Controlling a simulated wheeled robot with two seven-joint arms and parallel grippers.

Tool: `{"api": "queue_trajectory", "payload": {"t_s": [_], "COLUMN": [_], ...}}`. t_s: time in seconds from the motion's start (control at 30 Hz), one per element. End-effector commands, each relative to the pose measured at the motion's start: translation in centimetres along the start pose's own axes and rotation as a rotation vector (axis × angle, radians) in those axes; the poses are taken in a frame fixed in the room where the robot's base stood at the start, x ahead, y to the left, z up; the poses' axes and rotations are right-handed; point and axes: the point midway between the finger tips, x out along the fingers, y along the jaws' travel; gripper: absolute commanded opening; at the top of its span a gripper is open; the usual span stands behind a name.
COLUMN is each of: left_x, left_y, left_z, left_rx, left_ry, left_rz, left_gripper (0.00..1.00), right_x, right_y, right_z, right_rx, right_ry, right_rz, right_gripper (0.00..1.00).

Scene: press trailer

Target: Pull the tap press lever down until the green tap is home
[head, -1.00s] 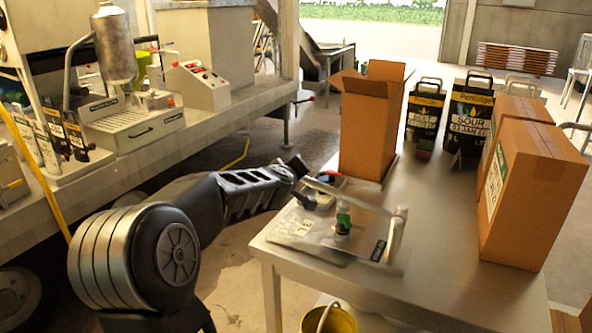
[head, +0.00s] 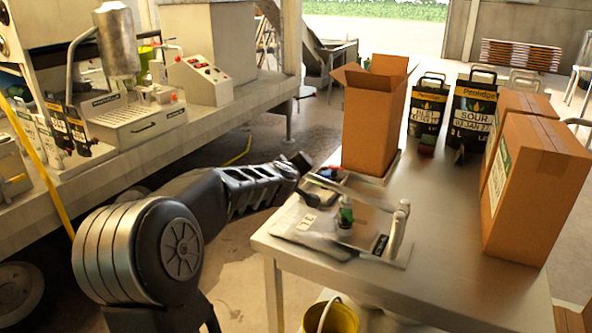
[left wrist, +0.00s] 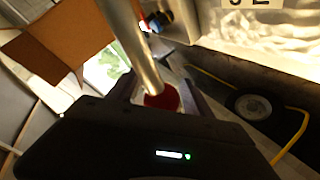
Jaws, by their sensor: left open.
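The tap press stands on the near left part of the steel table, with an upright post (head: 398,232) at its right side. Its lever (head: 350,196) runs left from the post towards my left gripper. The green tap (head: 346,214) sits upright below the lever; I cannot tell how far in it is. My left gripper (head: 301,163) is at the lever's free end, its fingers hard to make out in the head view. In the left wrist view the metal lever bar (left wrist: 137,45) ends in a red knob (left wrist: 164,98) by the open left gripper (left wrist: 162,88). My right gripper is out of view.
An open carton (head: 371,125) stands just behind the press. Closed cartons (head: 530,190) and black pouches (head: 472,112) stand farther back and right. A yellow bucket (head: 330,318) is below the table's front edge. The trailer counter (head: 150,150) is to the left.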

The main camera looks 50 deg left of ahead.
Motion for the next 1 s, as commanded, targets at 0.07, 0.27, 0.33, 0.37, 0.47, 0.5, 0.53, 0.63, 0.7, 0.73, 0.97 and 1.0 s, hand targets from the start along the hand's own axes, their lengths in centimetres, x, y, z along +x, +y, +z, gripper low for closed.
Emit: {"api": "queue_trajectory", "payload": {"t_s": [0.07,0.27,0.33,0.37,0.47,0.5,0.53,0.63,0.7,0.73,0.97,1.0], "left_x": [-0.1,-1.9,-3.0,-3.5,-5.3,-5.9,-6.3,-7.4,-7.7,-7.8,-7.8,-7.8], "left_y": [0.0,0.1,0.2,0.2,0.2,0.2,0.2,0.1,0.1,0.0,0.0,0.0], "left_z": [-0.1,-0.3,-0.3,-0.3,-0.4,-0.3,-0.3,-0.1,-0.1,0.0,0.1,0.1], "left_rx": [-0.001,-0.002,-0.001,-0.001,-0.002,-0.002,-0.002,-0.002,-0.001,0.000,0.000,0.000], "left_ry": [0.001,0.002,0.001,0.001,0.002,0.002,0.002,0.000,0.000,0.000,-0.001,-0.001], "left_rz": [0.000,0.000,0.001,0.001,0.000,0.000,0.000,0.001,0.000,0.000,0.000,0.000], "left_gripper": [0.59,0.59,0.59,0.59,0.59,0.59,0.59,0.59,0.59,0.59,0.59,0.59], "right_x": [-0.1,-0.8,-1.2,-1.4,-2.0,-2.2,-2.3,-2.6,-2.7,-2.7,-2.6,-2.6], "right_y": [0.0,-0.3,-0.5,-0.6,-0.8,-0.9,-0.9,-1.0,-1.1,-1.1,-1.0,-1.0], "right_z": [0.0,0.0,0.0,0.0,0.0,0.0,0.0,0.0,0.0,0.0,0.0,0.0], "right_rx": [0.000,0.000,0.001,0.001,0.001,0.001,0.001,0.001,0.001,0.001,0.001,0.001], "right_ry": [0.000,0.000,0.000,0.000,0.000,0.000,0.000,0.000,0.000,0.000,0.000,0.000], "right_rz": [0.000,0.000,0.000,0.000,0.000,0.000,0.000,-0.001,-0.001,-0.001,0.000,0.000], "right_gripper": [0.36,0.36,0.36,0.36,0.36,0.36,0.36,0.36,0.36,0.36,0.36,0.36]}}
